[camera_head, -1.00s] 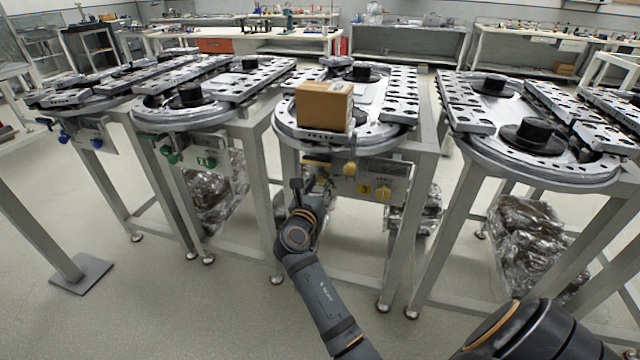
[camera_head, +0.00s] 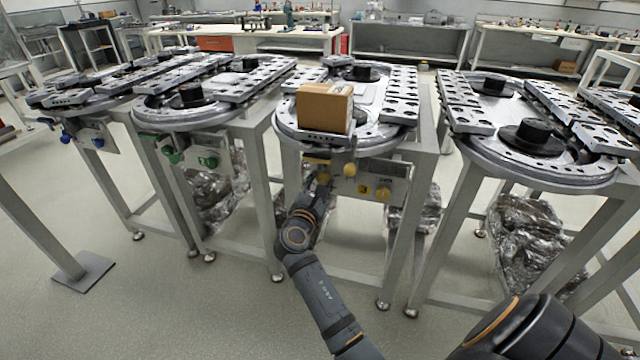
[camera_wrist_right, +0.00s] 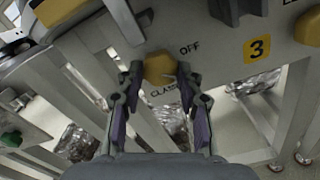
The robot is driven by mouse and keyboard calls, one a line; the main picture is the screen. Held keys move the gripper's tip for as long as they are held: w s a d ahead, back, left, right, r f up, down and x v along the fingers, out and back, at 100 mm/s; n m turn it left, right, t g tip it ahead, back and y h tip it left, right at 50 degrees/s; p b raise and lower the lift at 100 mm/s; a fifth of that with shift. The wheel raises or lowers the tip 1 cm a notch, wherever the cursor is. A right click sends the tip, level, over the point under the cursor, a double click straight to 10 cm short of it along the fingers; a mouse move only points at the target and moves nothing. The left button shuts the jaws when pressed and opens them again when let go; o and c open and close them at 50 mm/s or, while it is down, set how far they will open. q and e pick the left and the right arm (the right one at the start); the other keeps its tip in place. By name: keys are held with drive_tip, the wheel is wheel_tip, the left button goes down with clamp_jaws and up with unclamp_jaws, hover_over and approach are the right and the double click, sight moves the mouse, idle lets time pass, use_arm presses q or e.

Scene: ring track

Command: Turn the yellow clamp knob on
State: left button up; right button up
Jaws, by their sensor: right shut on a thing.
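The yellow clamp knob (camera_wrist_right: 158,68) is on a grey panel (camera_wrist_right: 215,75), between the fingertips of my right gripper (camera_wrist_right: 156,76) in the right wrist view. The word OFF is printed to its upper right and part of CLAMP below it. In the head view the knob (camera_head: 323,178) is at the panel's left end, at the tip of my right gripper (camera_head: 322,184). The right gripper is shut on this knob, with a finger on each side. The knob's exact turn angle is hard to tell. My left gripper is in neither view.
A cardboard box (camera_head: 325,107) sits on the ring track above. Stations with green knobs (camera_head: 208,161) and blue knobs (camera_head: 98,142) stand left.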

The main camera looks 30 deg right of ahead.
drive_tip(key=shift+m, duration=0.5)
drive_tip(key=m+b, duration=0.1)
drive_tip(key=m, duration=0.1)
drive_tip(key=shift+f+m, duration=0.1)
drive_tip(key=shift+m, duration=0.3)
drive_tip(key=m+b, duration=0.2)
drive_tip(key=m, duration=0.3)
drive_tip(key=shift+m, duration=0.4)
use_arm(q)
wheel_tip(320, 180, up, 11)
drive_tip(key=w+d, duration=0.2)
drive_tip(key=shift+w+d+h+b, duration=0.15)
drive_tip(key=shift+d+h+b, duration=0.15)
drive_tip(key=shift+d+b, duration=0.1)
use_arm(e)
drive_tip(key=shift+m, duration=0.5)
drive_tip(key=o, duration=1.2)
drive_tip(key=shift+c, duration=0.2)
drive_tip(key=shift+r, duration=0.2)
